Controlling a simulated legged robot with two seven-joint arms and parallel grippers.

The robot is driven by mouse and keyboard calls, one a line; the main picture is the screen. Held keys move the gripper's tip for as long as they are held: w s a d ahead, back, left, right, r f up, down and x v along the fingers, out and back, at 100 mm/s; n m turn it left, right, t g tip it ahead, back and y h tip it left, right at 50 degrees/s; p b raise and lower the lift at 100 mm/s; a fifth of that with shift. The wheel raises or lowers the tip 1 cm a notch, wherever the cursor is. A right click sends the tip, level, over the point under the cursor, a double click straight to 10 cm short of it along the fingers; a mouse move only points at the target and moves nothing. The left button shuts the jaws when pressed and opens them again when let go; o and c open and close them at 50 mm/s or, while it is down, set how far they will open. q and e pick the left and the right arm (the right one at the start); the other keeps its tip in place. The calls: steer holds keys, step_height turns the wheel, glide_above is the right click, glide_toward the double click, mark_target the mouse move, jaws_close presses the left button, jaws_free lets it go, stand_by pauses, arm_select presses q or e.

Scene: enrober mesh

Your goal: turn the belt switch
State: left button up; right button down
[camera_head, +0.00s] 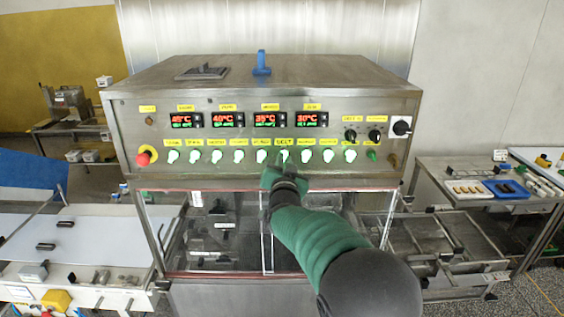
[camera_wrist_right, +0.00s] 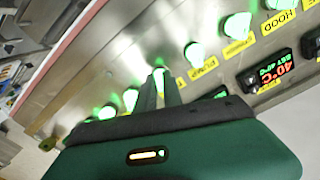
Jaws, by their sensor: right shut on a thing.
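The belt switch (camera_head: 284,154) is a glowing green knob in the switch row on the steel control panel, under a yellow BELT label (camera_head: 284,142). My right gripper (camera_head: 284,166) reaches up to it from below and partly covers it. In the right wrist view, the two dark fingers (camera_wrist_right: 164,92) are closed around a lit green knob (camera_wrist_right: 158,74), with its neighbours on both sides. The fingers hide much of that knob, so its exact angle cannot be told. My left gripper is not in view.
Other lit green switches flank the belt switch closely. Temperature displays (camera_head: 265,120) sit above. A glass-fronted chamber (camera_head: 222,235) lies below.

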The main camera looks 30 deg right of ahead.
steer(key=shift+d, duration=0.2)
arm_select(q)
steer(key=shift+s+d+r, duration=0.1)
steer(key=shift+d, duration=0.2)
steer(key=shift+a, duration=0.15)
arm_select(e)
steer(key=shift+a+r, duration=0.1)
steer(key=shift+a, duration=0.1)
steer(key=shift+n, duration=0.3)
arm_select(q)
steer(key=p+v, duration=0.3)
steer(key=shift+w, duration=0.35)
arm_select(e)
steer(key=n, duration=1)
steer(key=shift+r, duration=0.1)
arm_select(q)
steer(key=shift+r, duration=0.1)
arm_select(e)
steer(key=shift+n, duration=0.3)
